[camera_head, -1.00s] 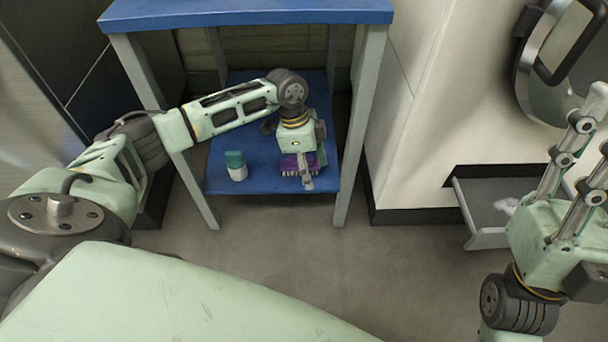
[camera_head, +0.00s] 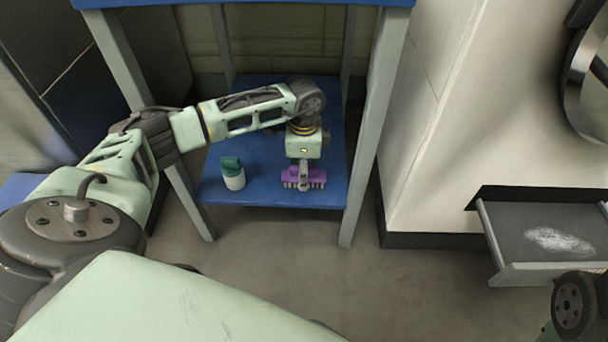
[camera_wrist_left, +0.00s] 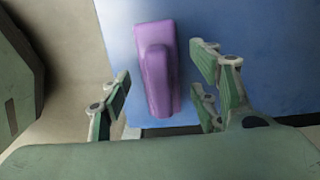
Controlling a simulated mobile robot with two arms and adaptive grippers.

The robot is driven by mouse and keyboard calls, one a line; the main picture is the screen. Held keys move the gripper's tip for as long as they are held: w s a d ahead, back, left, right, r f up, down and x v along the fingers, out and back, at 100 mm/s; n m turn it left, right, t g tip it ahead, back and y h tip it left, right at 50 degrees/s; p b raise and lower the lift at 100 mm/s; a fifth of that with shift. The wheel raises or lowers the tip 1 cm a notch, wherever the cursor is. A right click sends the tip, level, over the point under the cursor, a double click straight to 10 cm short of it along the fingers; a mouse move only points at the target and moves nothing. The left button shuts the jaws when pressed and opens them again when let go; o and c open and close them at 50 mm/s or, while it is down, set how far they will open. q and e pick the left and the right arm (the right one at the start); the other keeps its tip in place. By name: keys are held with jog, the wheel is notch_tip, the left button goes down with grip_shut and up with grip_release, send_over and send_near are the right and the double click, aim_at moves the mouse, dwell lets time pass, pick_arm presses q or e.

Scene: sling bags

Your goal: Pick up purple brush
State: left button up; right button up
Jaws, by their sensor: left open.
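In the left wrist view the brush (camera_wrist_left: 157,75) has a raised purple handle and sits between the fingers of my open left gripper (camera_wrist_left: 160,100), with a gap on each side. Of my right arm only a dark joint shows at the lower right; its gripper is outside the views.
A white bottle with a green cap (camera_head: 233,175) stands on the shelf left of the brush. Grey table legs (camera_head: 367,140) frame the shelf, and a blue top (camera_head: 240,3) is above. An open grey drawer (camera_head: 545,262) with white powder juts out at right.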

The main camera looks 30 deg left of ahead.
pick_arm(q)
jog(key=shift+f, duration=0.3)
jog(key=shift+c, duration=0.2)
jog(key=c, duration=1.3)
